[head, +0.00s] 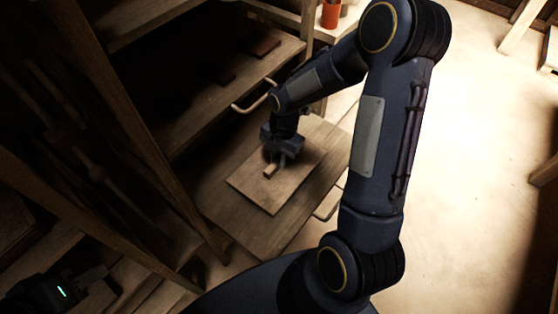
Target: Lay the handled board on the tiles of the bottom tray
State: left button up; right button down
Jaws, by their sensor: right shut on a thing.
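The handled board (275,194) is a flat brown rectangle with a small wooden handle (270,171) on top. It lies over, or just above, the bottom tray (225,208); I cannot tell whether it touches. My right gripper (279,165) points down at the board's middle and is shut on the handle. No tiles show on the bottom tray; the board may cover them. My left gripper (98,279) is at the dark lower left, away from the board, and its jaws are too dark to read.
Wooden rack posts (150,140) stand at the left. A red cup (331,14) is at the top. The pale floor (480,160) at right is clear.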

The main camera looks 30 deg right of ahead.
jog(key=shift+f, duration=0.75)
jog(key=shift+f, duration=0.15)
jog(key=c, duration=1.3)
grip_release()
